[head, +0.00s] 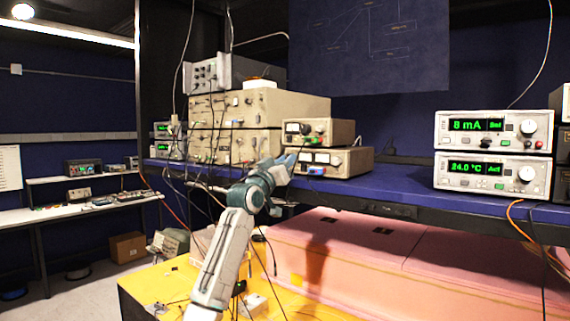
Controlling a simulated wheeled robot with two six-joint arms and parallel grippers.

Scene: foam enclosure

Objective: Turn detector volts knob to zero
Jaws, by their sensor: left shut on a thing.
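Two small beige instruments are stacked on the blue shelf. The upper one (327,131) has a dial and coloured terminals. The lower one (351,161) has two white meters and red and blue terminals. My left arm reaches up from the bottom, and its gripper (286,163) is at the left end of the lower instrument's front. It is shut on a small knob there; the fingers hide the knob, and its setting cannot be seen. No label reading detector volts is legible. My right gripper is not in view.
Large beige panels (234,110) with many knobs and cables stand left of the small instruments. Two display units (492,131) reading 8 mA and 24.0 °C are at the right. The blue shelf (400,193) is bare between. Pink foam (350,250) lies below, with loose cables near my arm.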

